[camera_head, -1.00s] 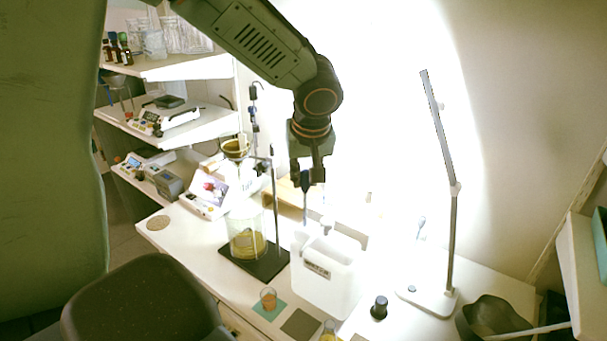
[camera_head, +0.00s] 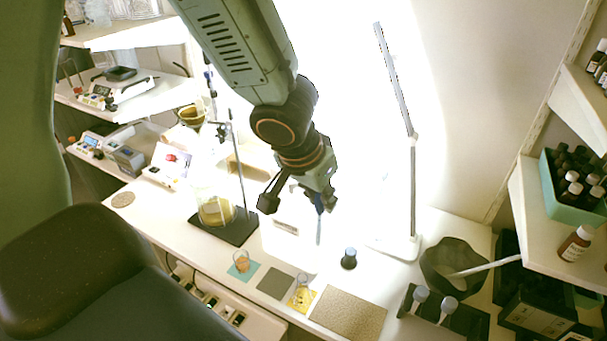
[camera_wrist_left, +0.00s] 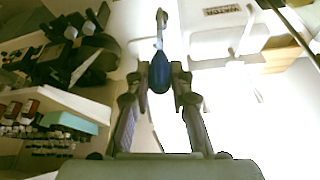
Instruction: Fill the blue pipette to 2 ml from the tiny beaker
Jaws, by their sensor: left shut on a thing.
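My left gripper (camera_head: 319,194) is shut on the blue pipette (camera_head: 318,222), which hangs down above the white bench. In the left wrist view the dark blue bulb (camera_wrist_left: 162,75) sits between the two fingertips (camera_wrist_left: 160,80). I cannot tell whether there is liquid in it. A small beaker with orange-brown liquid (camera_head: 241,262) stands on a teal mat. Another small beaker with yellow liquid (camera_head: 302,284) stands on a yellow mat to its right. Both are in front of the pipette and apart from it. My right gripper is not in view.
A large beaker with yellowish contents (camera_head: 215,210) stands on a black stand base. A white labelled container (camera_wrist_left: 215,25) is near the gripper. A dark-capped item (camera_head: 349,258), a lamp (camera_head: 413,190) and a dark bowl (camera_head: 455,268) are to the right. A grey mat (camera_head: 275,282) is bare.

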